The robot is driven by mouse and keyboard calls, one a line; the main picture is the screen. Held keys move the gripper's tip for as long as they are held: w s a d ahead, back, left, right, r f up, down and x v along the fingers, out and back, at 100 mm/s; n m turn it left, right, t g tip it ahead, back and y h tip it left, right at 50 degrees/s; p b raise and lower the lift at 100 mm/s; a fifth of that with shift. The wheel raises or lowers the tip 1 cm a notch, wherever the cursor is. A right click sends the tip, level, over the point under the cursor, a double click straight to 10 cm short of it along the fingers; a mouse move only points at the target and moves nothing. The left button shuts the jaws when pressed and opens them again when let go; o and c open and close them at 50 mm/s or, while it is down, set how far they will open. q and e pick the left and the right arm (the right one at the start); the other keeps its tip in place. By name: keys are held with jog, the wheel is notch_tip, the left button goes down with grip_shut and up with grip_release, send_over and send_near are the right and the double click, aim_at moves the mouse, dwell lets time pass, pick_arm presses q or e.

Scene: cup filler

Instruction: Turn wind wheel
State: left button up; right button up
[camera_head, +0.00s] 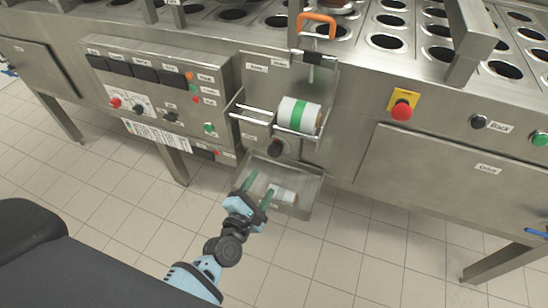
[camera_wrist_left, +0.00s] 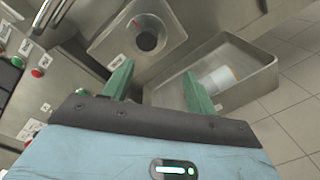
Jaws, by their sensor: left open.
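A dark round knob (camera_head: 276,147), which may be the wind wheel, sits on the steel machine front below a white roll with a green band (camera_head: 299,115). In the left wrist view a dark round knob (camera_wrist_left: 147,40) is on a square steel plate, ahead of the fingers. My left gripper (camera_head: 259,189) is open, with two green fingers and nothing between them. It is in front of the steel tray (camera_head: 312,184), below the knob and apart from it. The fingers also show in the left wrist view (camera_wrist_left: 158,68). My right gripper is not in view.
A white cylinder (camera_head: 283,194) lies in the tray, just right of the fingers. It also shows in the left wrist view (camera_wrist_left: 217,81). An orange handle (camera_head: 317,20) is above the roll. A red emergency button (camera_head: 401,110) is to the right. The tiled floor in front is clear.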

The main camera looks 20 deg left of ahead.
aim_at(272, 155)
pick_arm(q)
jog(key=w+n, duration=0.1)
jog(key=w, duration=0.2)
jog(key=w+r+n, duration=0.1)
jog(key=w, duration=0.3)
jog(key=w+n+b, duration=0.1)
jog(key=w, duration=0.2)
jog(key=shift+w+a+r+t+y, duration=0.1)
jog(key=shift+w+r+t+y, duration=0.05)
jog(key=shift+r+t+y, duration=0.2)
jog(key=shift+w, duration=0.45)
jog(key=c, duration=1)
